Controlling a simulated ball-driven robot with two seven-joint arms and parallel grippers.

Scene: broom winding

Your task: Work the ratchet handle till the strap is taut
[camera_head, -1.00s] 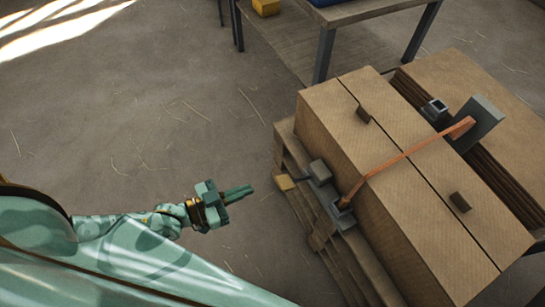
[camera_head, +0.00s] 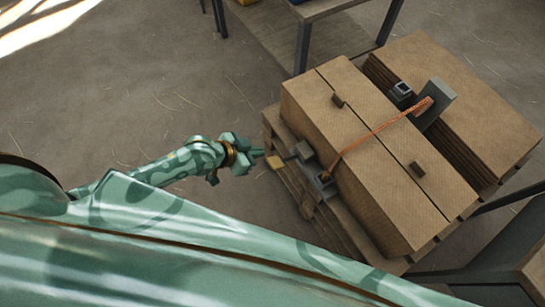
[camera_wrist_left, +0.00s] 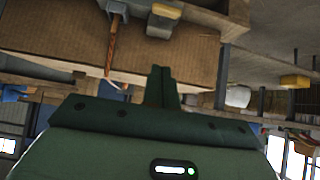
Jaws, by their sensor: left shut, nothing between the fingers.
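An orange strap (camera_head: 378,131) runs across the top of a large brown carton (camera_head: 375,185) to a grey upright plate (camera_head: 436,105). Its near end meets a grey ratchet (camera_head: 322,182) at the carton's left edge. A grey block (camera_head: 303,151), which looks like part of the handle, and a yellow end piece (camera_head: 275,162) sit beside it. My left gripper (camera_head: 258,154) is shut and empty, just left of the yellow piece and apparently apart from it. In the left wrist view, the shut fingers (camera_wrist_left: 161,88) point toward the carton, with the strap (camera_wrist_left: 112,50) and yellow piece (camera_wrist_left: 163,20) beyond. My right gripper is out of view.
The carton stands on a wooden pallet (camera_head: 311,213), with more flat cardboard (camera_head: 455,85) behind. A small dark device (camera_head: 402,90) sits near the plate. A table (camera_head: 318,10) stands at the back. Floor to the left is clear.

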